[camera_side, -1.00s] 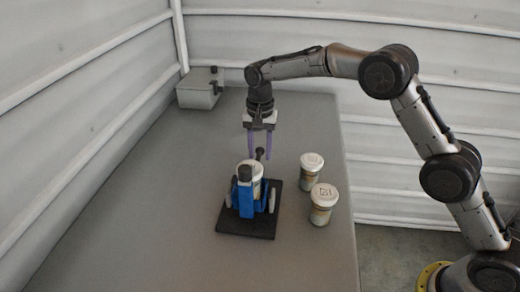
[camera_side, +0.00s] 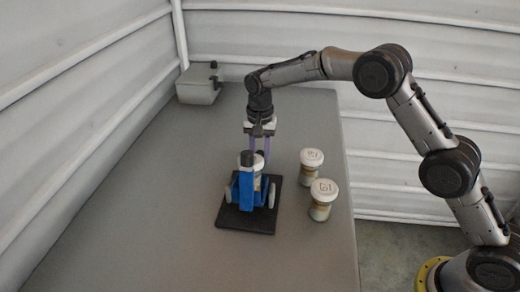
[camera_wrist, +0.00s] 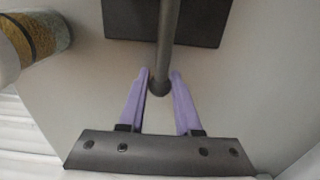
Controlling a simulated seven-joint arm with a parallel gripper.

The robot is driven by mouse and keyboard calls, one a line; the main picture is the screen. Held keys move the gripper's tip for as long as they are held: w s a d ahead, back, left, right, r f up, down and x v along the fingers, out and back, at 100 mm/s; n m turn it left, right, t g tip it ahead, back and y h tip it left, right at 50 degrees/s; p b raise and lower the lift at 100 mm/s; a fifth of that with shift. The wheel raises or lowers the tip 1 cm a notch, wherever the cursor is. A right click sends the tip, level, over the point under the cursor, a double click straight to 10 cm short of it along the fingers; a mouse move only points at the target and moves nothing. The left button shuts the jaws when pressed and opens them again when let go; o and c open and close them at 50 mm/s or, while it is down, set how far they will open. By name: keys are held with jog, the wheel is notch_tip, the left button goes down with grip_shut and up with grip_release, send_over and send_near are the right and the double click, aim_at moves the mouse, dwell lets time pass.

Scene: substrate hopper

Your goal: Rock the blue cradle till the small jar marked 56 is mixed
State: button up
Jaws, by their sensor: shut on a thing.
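The blue cradle (camera_side: 246,191) stands on a black base plate (camera_side: 232,221) on the table. A jar with a white lid (camera_side: 258,166) sits in it, mostly hidden behind the cradle's front post and black knob (camera_side: 247,159); no number on it is readable. My gripper (camera_side: 260,160), with purple fingers, is just behind the jar. It is shut on the cradle's dark handle. In the wrist view, the handle rod (camera_wrist: 167,45) runs between my fingertips (camera_wrist: 160,78), its round end at their tips.
Two white-lidded jars, a farther one (camera_side: 312,168) and a nearer one (camera_side: 321,206), stand right of the cradle. Their lid marks are too small to read surely. A grey box (camera_side: 199,88) sits at the far left corner. The table's left side is clear.

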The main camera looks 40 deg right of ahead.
jog(key=shift+f, duration=0.8)
jog(key=shift+r, duration=0.15)
jog(key=shift+r, duration=2.4)
jog(key=o, duration=0.7)
jog(key=shift+r, duration=3.45)
